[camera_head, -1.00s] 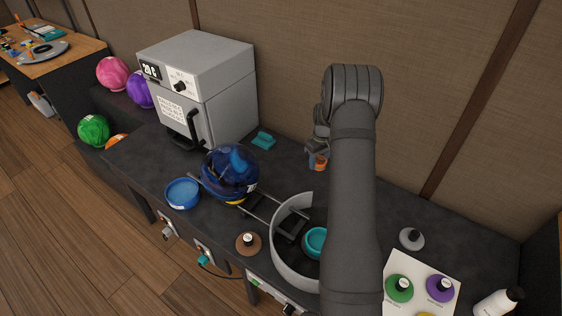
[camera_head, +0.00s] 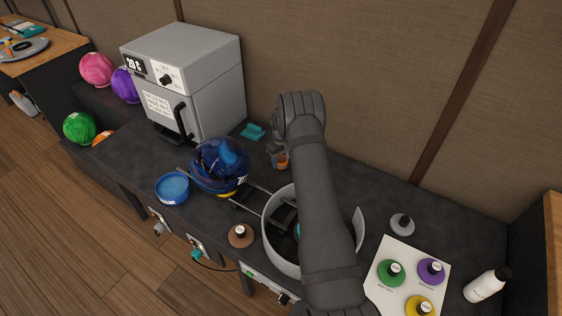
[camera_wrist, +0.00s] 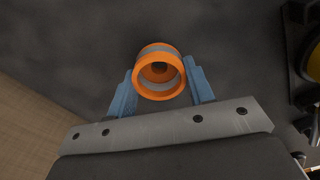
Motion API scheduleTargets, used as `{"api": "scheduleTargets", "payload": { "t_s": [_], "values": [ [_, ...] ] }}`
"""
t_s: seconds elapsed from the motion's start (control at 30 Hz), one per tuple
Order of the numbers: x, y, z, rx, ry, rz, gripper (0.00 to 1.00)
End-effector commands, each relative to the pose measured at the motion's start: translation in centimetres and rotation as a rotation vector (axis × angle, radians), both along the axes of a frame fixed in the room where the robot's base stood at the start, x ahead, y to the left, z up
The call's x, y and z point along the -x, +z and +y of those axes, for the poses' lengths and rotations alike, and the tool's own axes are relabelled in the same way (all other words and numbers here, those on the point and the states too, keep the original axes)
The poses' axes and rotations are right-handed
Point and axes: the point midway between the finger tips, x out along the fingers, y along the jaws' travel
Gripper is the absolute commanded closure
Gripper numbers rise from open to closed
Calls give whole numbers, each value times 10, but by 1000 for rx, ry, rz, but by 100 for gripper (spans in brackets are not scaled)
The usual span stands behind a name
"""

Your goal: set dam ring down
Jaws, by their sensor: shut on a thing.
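The dam ring, orange with a grey band, is between the two blue fingers of my gripper (camera_wrist: 160,88). The dam ring (camera_wrist: 160,58) shows its round opening in the wrist view. In the head view my gripper (camera_head: 277,155) is low over the dark bench, right of the teal block, with the orange ring (camera_head: 282,162) at its tip. The fingers are shut on the ring from both sides. Whether its underside touches the bench I cannot tell.
A blue bowling ball (camera_head: 219,166) sits on rails leading to a curved grey wall (camera_head: 273,240), partly hidden by my arm. A teal block (camera_head: 253,131) and a grey oven (camera_head: 185,80) stand left. Bare bench surrounds the ring.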

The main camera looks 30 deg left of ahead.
Motion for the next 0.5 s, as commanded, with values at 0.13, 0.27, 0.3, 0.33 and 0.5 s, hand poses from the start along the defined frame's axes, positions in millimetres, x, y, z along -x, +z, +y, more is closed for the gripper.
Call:
{"api": "scheduleTargets", "payload": {
  "t_s": [0.13,0.27,0.3,0.33,0.5],
  "values": [
    [0,-10,0,-1,0,-2,74],
    [0,-10,0,-1,0,-2,74],
    [0,-10,0,-1,0,-2,74],
    [0,-10,0,-1,0,-1,74],
    [0,-13,0,-1,0,-2,41]
  ]
}}
